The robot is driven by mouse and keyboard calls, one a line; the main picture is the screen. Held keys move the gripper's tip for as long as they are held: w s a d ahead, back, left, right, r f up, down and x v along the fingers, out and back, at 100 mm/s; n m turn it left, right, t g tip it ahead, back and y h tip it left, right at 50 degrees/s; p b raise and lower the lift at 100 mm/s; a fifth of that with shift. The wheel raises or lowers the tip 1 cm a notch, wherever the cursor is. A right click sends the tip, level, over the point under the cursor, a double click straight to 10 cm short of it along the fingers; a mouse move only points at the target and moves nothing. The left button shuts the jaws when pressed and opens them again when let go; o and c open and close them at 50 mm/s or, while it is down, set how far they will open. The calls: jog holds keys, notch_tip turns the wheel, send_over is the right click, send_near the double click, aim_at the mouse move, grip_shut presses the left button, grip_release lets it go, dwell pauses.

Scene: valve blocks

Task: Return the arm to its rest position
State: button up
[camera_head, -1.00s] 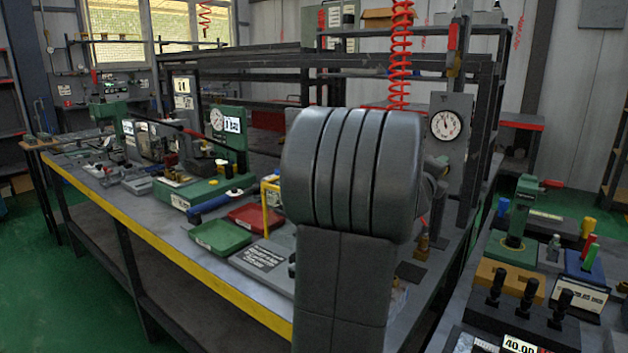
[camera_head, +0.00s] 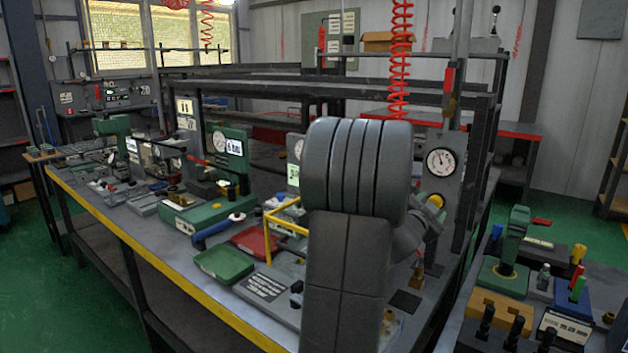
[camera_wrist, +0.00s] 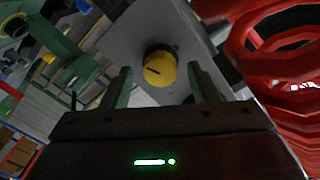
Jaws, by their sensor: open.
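My gripper (camera_wrist: 158,88) shows in the wrist view, with its two green-grey fingers spread apart and nothing between them on view. Beyond the fingertips is a yellow round knob (camera_wrist: 160,69) on a grey panel (camera_wrist: 200,35). I cannot tell how far the fingers are from the knob. In the head view the yellow knob (camera_head: 436,202) sits on the grey gauge panel (camera_head: 447,145), below a round dial, just right of my arm. My arm stands in the middle of that view and hides part of the bench.
A red coiled hose (camera_head: 400,60) hangs above the bench and fills the right of the wrist view. A green tray (camera_head: 224,264), a red tray (camera_head: 256,241) and a yellow frame (camera_head: 285,218) stand left of my arm. A second bench with fixtures is at right.

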jog(key=shift+n+p, duration=2)
jog(key=shift+n, duration=0.4)
